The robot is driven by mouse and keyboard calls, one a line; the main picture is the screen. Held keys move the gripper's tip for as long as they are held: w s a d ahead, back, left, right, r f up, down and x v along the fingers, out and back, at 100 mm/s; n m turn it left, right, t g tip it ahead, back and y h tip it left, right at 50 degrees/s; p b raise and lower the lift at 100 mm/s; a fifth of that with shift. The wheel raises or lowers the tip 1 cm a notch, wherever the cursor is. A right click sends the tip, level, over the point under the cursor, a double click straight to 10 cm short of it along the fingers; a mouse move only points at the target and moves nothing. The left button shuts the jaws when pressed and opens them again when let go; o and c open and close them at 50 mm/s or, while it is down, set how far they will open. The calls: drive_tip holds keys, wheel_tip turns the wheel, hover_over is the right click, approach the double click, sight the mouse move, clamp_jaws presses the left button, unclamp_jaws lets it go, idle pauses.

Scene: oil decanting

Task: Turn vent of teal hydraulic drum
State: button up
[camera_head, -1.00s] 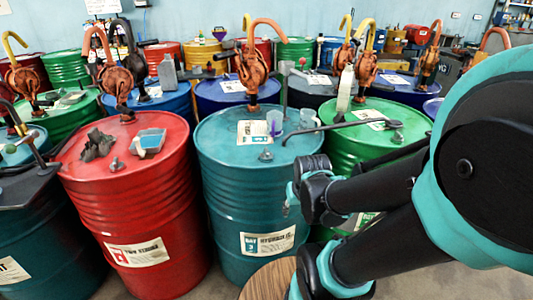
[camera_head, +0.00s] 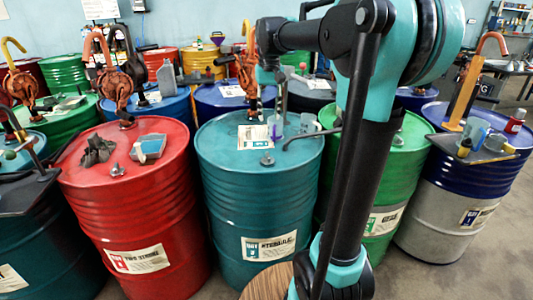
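The teal hydraulic drum (camera_head: 225,205) stands upright in the middle, with a white label on its front. A small grey knob-like fitting (camera_head: 267,160), which looks like the vent, sits on the near part of its lid. An orange hand pump (camera_head: 246,75) rises from the back of the lid, partly covered by my arm. My arm rises in front of the green drum and bends left at the top. Its teal and black end is above the back of the teal drum.
A paper sheet (camera_head: 252,137), a clear cup with purple (camera_head: 275,126) and a pale cup (camera_head: 307,123) are on the teal lid. The red drum (camera_head: 135,215) stands close on the left and the green drum (camera_head: 400,175) on the right. Several more drums with pumps crowd behind.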

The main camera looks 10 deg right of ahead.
sight(268, 154)
drive_tip(key=f, duration=1.6)
drive_tip(key=shift+w+a+f, duration=0.1)
drive_tip(key=shift+w+f, duration=0.15)
drive_tip(key=shift+c, duration=0.3)
clamp_jaws()
